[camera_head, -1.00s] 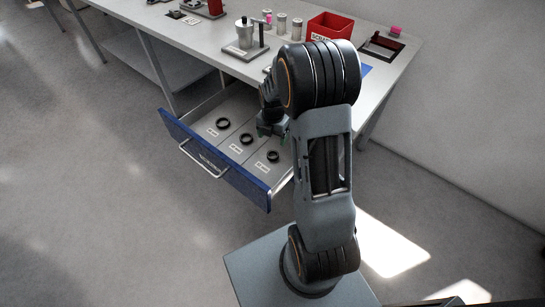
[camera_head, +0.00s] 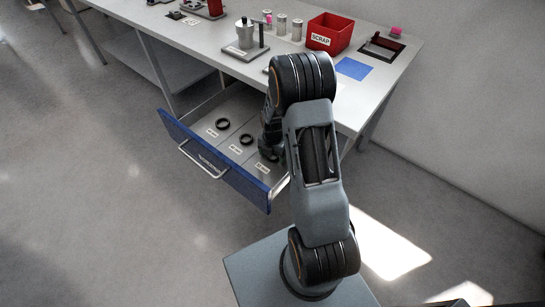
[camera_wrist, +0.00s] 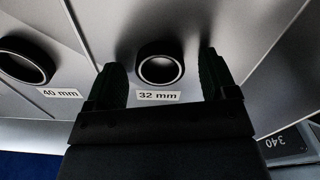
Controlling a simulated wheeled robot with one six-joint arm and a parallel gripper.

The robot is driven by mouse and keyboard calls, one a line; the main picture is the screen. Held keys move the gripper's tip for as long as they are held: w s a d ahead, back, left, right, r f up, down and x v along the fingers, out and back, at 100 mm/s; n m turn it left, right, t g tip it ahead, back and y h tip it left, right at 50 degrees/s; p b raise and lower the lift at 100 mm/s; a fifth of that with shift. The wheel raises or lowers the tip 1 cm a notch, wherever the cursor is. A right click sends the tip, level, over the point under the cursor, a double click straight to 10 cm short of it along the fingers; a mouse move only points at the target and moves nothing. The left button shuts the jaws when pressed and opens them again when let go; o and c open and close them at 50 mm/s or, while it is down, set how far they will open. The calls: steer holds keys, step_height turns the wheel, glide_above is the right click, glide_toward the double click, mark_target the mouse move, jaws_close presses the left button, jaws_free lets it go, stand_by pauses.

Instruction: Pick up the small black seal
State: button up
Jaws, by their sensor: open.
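The small black seal (camera_wrist: 160,68) is a black ring lying in a drawer compartment labelled "32 mm" in the wrist view. My gripper (camera_wrist: 163,75) is open, with one finger on each side of the ring; I cannot tell how far above it the fingertips are. In the head view my arm hides this seal. A larger black seal (camera_wrist: 26,62) lies in the neighbouring "40 mm" compartment, left of my gripper. In the head view, two larger seals show in the drawer, one in the middle compartment (camera_head: 246,140) and one at the left (camera_head: 222,124).
The blue-fronted drawer (camera_head: 216,160) is pulled out, with thin dividers between compartments. The floor in front is clear.

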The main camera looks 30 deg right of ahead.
steer(key=c, duration=1)
